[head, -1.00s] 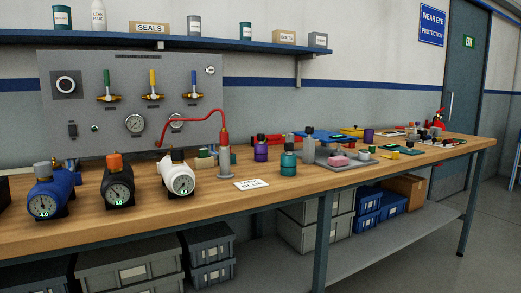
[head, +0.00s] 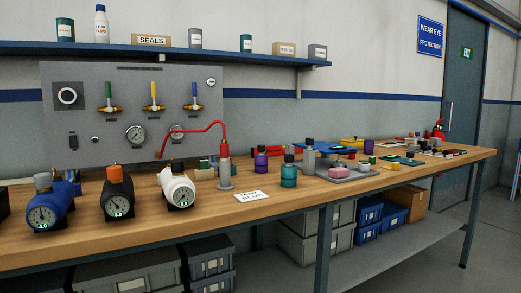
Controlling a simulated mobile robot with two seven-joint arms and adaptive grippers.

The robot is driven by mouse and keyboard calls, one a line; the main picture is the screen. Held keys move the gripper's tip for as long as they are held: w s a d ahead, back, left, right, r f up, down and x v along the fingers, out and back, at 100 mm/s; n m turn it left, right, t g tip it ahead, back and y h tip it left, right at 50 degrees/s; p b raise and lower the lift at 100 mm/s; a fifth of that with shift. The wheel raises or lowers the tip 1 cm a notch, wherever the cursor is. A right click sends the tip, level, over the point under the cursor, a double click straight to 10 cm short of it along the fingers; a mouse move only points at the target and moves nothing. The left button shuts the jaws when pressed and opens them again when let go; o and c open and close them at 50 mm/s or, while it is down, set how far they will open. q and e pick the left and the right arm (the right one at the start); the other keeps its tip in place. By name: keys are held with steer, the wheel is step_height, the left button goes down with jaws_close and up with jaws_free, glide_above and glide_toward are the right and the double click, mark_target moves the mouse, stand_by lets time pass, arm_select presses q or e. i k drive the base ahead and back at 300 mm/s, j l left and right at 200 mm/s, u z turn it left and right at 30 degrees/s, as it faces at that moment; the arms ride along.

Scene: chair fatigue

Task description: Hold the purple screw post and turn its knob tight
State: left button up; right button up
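A small purple post (head: 261,161) with a dark knob on top stands upright toward the back of the wooden bench, right of the red-armed grey stand. It is small in the picture, and I cannot tell how tight its knob is. A teal post (head: 288,174) of similar form, also with a dark knob, stands in front and to the right of it. A plain purple piece (head: 369,147) stands farther right along the bench. Neither of my grippers shows in the head view.
Blue, black and white gauge bodies (head: 179,186) stand at the left of the bench (head: 262,222). The red-armed stand (head: 224,175) and a blue-lettered card (head: 252,196) are nearby. A tray (head: 350,176) and several small parts crowd the right. The front edge is mostly clear.

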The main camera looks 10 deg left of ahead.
mark_target(260, 148)
steer(key=u, duration=0.55)
steer(key=i+l+u, duration=0.15)
steer(key=u, duration=0.15)
steer(key=i+l+u, duration=0.1)
steer(key=l+u, duration=0.2)
steer(key=l, duration=0.15)
steer(key=i+l+u, duration=0.1)
steer(key=l+u, duration=0.25)
steer(key=i+l+u, duration=0.15)
steer(key=l, duration=0.4)
steer(key=l+u, duration=0.2)
steer(key=l, duration=0.3)
steer(key=l+u, duration=0.1)
steer(key=l, duration=1)
steer(key=i, duration=0.05)
